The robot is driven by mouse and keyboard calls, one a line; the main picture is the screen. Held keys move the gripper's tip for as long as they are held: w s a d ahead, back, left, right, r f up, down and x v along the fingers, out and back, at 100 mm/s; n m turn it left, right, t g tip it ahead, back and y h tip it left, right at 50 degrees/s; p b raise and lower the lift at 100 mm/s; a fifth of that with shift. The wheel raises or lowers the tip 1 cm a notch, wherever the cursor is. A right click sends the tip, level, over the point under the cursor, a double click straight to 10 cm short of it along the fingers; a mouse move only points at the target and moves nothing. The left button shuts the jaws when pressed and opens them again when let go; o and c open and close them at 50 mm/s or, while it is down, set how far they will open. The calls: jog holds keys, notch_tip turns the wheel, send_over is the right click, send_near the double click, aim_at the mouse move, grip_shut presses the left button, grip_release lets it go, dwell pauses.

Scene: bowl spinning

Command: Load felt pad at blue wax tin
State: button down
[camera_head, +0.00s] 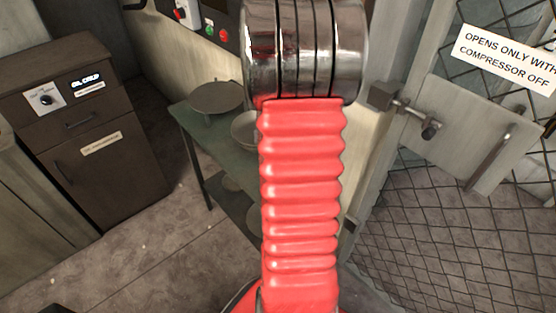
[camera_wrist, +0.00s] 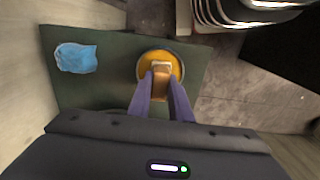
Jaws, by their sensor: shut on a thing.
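In the wrist view, my gripper (camera_wrist: 160,78) has its two purple fingers shut on a small tan block with a pale end, which appears to be the felt pad (camera_wrist: 161,66). The pad is over a round yellow-orange tin (camera_wrist: 146,60) with a darker rim. I cannot tell whether pad and tin touch. A blue patch with an uneven outline (camera_wrist: 76,58) lies to the left on the green top; I cannot tell whether it is the blue wax tin. In the head view my gripper is hidden behind my arm.
The green table (camera_head: 190,118) holds a round grey dish (camera_head: 216,97) and a second one (camera_head: 244,130) partly behind my arm. A brown cabinet (camera_head: 85,130) stands left. A wire-mesh gate (camera_head: 450,240) with a latch (camera_head: 410,112) stands right.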

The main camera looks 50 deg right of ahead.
jog(key=shift+r, duration=3.5)
jog(key=shift+w+a, duration=0.1)
jog(key=w+a+f+n, duration=0.1)
jog(key=w+a+f, duration=0.1)
jog(key=w+a, duration=1.4)
jog(key=w+a+f, duration=0.1)
jog(key=w+a, duration=0.3)
jog(key=a, duration=0.6)
jog(key=w+a+f+n, duration=0.1)
jog(key=w+a, duration=0.3)
jog(key=a, duration=0.6)
jog(key=shift+w+a+f+n, duration=0.2)
jog(key=shift+w+f+n, duration=0.15)
jog(key=shift+f, duration=0.15)
jog(key=shift+d, duration=0.15)
